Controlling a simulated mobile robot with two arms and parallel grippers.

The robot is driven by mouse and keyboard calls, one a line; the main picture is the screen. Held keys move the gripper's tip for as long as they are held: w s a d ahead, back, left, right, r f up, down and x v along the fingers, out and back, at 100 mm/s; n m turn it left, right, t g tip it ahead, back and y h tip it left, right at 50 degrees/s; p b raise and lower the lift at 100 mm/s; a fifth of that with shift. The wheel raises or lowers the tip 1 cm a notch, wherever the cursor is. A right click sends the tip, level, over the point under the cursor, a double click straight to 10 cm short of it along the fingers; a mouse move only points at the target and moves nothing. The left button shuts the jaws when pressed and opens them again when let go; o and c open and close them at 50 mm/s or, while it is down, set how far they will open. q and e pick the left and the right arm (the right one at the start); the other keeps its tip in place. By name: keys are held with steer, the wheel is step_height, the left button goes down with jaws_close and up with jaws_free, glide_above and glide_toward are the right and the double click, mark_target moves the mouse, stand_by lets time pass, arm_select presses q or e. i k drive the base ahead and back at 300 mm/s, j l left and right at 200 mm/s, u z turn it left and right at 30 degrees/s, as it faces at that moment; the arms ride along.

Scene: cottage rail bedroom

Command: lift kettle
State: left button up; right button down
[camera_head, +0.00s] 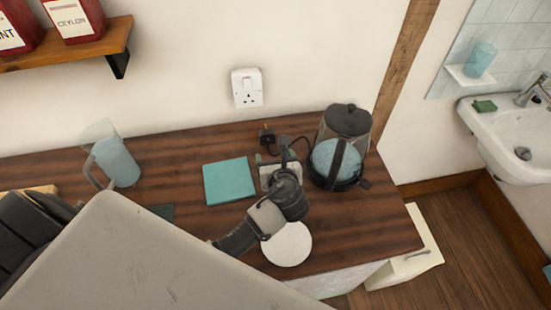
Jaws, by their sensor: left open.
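The kettle (348,124) is a clear glass jug with a black lid and black base, upright at the right end of the dark wooden counter. Bluish contents show through the glass. Its black handle faces toward me and slightly left. My left gripper (284,158) is just left of the kettle, above the counter. It is open with nothing visible in it, and it looks apart from the handle. My wrist hides part of the counter below it. My right gripper is not in view.
A teal square (229,181) lies left of my gripper, with a clear jug (117,160) farther left. A white disc (287,244) lies near the front edge. A black plug (267,137) and cable are behind my gripper. The counter (385,232) ends right of the kettle.

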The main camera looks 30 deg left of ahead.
mark_target(335, 160)
steer(key=k+l, duration=0.8)
steer(key=l, duration=0.1)
